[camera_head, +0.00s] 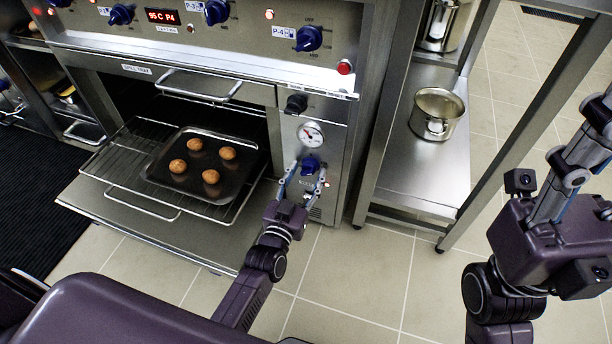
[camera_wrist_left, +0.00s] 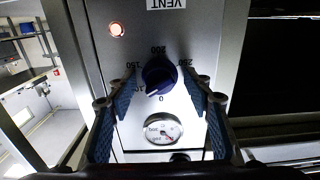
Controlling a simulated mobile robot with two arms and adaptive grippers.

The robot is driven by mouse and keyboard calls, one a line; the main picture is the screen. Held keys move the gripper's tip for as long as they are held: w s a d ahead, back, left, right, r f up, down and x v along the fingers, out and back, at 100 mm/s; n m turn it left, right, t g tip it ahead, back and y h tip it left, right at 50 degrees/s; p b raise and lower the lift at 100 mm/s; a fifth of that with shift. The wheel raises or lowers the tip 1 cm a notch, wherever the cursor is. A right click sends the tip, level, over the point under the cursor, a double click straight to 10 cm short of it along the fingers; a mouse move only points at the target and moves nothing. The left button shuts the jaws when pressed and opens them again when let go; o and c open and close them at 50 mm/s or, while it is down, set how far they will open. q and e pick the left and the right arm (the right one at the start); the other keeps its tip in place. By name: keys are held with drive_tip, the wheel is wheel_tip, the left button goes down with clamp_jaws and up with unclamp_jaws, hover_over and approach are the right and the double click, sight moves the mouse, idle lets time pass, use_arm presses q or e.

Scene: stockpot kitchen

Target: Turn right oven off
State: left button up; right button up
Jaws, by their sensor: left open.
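The oven's blue temperature knob (camera_head: 310,165) sits below a round dial gauge (camera_head: 311,134) on the panel right of the open oven. My left gripper (camera_head: 307,172) is open, with one finger on each side of the knob. The left wrist view shows the knob (camera_wrist_left: 159,75) between the two blue finger pads; clear contact cannot be seen. The panel appears inverted there, and the knob's pointer is toward the lower left, near the 0 mark. A small lamp (camera_wrist_left: 116,30) is lit. My right gripper (camera_head: 590,140) is at the right edge, away from the oven, its opening unclear.
The oven door (camera_head: 140,222) is folded down. A rack holds a dark tray (camera_head: 233,183) with several buns. Blue knobs and a red display (camera_head: 163,16) line the upper panel. A steel shelf (camera_head: 405,170) with pots (camera_head: 437,112) stands right. Tiled floor lies clear in front.

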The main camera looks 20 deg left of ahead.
use_arm(q)
drive_tip(key=c, duration=1.2)
drive_tip(key=shift+o, duration=0.2)
